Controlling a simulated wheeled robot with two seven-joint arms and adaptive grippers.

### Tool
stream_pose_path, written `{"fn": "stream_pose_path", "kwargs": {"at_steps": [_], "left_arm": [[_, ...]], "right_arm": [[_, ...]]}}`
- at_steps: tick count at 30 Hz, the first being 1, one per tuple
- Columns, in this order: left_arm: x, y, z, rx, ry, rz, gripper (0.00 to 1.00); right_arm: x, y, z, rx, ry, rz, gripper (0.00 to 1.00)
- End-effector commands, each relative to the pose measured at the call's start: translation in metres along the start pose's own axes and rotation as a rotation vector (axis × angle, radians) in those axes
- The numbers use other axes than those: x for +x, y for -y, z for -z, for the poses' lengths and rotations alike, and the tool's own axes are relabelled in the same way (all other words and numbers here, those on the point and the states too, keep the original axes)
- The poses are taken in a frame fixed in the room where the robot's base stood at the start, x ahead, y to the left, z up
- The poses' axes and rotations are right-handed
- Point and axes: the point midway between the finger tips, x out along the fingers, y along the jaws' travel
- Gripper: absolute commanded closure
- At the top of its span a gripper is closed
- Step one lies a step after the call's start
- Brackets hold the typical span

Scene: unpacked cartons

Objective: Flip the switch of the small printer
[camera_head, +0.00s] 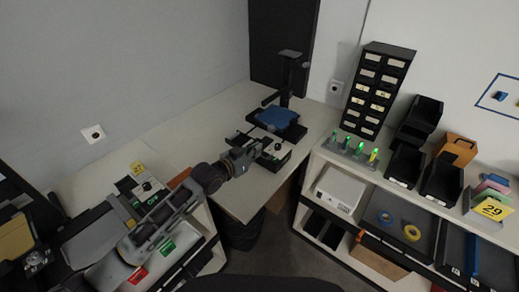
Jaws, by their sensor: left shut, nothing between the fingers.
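The small printer stands on the light desk in the middle of the view, with a blue bed (275,117), a dark base and a dark upright with an arm. My left arm reaches in from the lower left. My left gripper (256,148) is shut and empty at the left side of this box, covering part of it. The switch is too small to make out, and contact is unclear. My right gripper is not in view.
The desk (205,140) is clear left of the printer. A dark drawer cabinet (376,90), black bins (405,165) and a stand with green-lit items (352,150) are on the right shelf unit. A white box (340,188) sits below. Another control box (140,187) is at left.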

Motion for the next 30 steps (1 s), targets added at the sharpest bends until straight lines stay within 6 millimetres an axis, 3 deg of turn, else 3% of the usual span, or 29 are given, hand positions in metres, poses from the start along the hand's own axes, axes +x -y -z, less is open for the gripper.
{"fn": "stream_pose_path", "kwargs": {"at_steps": [13, 30], "left_arm": [[-0.038, -0.002, 0.0, 0.0, 0.0, 0.0, 1.0], [-0.042, -0.002, 0.0, 0.0, 0.0, 0.0, 1.0]], "right_arm": [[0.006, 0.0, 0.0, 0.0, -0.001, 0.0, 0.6], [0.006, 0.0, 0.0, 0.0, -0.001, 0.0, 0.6]]}}
